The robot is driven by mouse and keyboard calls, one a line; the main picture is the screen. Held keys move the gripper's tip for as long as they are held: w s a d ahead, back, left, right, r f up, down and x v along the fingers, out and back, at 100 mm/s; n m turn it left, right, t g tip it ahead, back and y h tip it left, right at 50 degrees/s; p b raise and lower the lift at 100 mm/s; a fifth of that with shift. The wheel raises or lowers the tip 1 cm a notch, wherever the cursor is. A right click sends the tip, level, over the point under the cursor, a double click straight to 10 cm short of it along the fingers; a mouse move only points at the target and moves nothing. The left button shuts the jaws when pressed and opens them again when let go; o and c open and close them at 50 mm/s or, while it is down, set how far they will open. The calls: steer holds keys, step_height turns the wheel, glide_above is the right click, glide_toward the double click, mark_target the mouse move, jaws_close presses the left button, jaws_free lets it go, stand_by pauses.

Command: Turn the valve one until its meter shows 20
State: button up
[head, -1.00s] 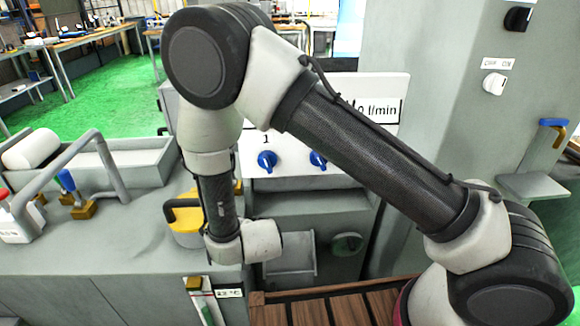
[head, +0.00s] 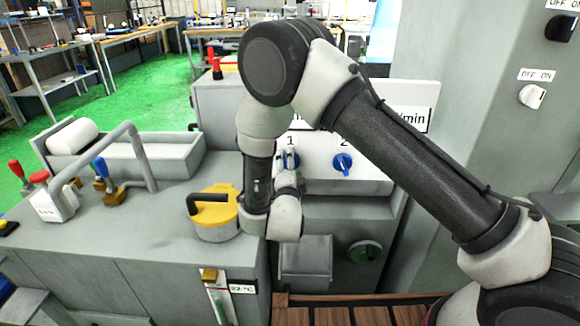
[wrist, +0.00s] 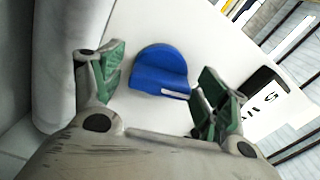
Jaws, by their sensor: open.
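In the head view, valve one, a blue knob (head: 290,160) under the label 1, sits on the white panel (head: 340,184). My wrist partly covers it. In the wrist view, a blue knob with a white mark (wrist: 160,72) lies between the two green-padded fingers of my gripper (wrist: 160,82). The fingers are spread to either side with a gap showing; contact is not visible.
A second blue knob (head: 342,164) labelled 2 is just right of valve one. A yellow-lidded pot (head: 217,216) with a black handle stands left of my wrist. Below the panel are a grey box (head: 306,262) and a green round knob (head: 365,252).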

steer(key=shift+w, duration=0.2)
steer(key=c, duration=1)
steer(key=n, duration=0.4)
steer(key=shift+n, duration=2.6)
